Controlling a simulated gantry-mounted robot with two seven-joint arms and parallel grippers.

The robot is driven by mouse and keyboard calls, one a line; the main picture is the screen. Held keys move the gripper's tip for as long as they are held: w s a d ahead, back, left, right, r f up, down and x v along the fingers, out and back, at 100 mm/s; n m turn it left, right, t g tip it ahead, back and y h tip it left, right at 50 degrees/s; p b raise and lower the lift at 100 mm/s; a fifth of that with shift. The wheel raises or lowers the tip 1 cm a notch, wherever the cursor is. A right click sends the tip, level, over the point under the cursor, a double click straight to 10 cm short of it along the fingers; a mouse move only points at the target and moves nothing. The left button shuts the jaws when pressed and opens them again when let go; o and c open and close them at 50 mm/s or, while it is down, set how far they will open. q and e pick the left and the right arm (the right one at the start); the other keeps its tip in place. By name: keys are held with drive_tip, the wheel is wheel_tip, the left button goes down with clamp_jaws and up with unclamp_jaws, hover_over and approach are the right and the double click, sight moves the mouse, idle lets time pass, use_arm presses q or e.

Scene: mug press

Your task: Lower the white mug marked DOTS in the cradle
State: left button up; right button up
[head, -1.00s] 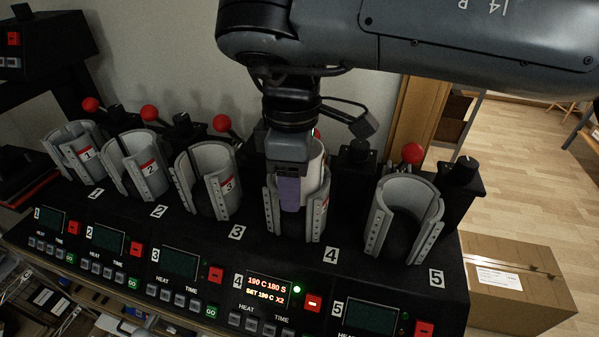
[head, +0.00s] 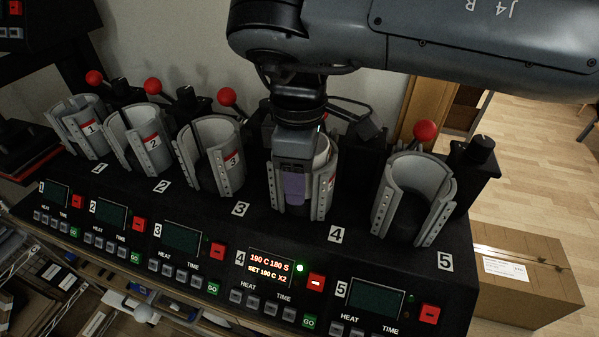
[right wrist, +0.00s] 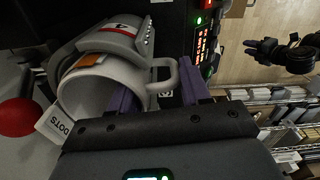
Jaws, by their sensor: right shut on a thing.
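My right gripper (head: 292,203) points down at the front of cradle 4. Its purple fingers (right wrist: 158,92) are on either side of the mug's handle (right wrist: 166,77), shut on it. My left gripper (right wrist: 252,48) appears small in the right wrist view; its jaw opening is unclear.
Empty cradle 5 (head: 418,182) stands close on the right, and cradle 3 (head: 212,158) on the left. Red-knobbed levers (head: 426,130) rise behind the cradles. Station 4's display (head: 270,267) is lit, reading 190 C 180 S, beside a green light. A cardboard box (head: 520,275) lies at right.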

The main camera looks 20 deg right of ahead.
drive_tip(key=o, duration=1.4)
drive_tip(key=shift+r, duration=0.1)
wheel_tip(320, 180, up, 10)
drive_tip(key=p, duration=0.3)
drive_tip(key=shift+w+r, duration=0.1)
drive_tip(key=shift+r+p, duration=0.25)
drive_tip(key=shift+p, duration=0.05)
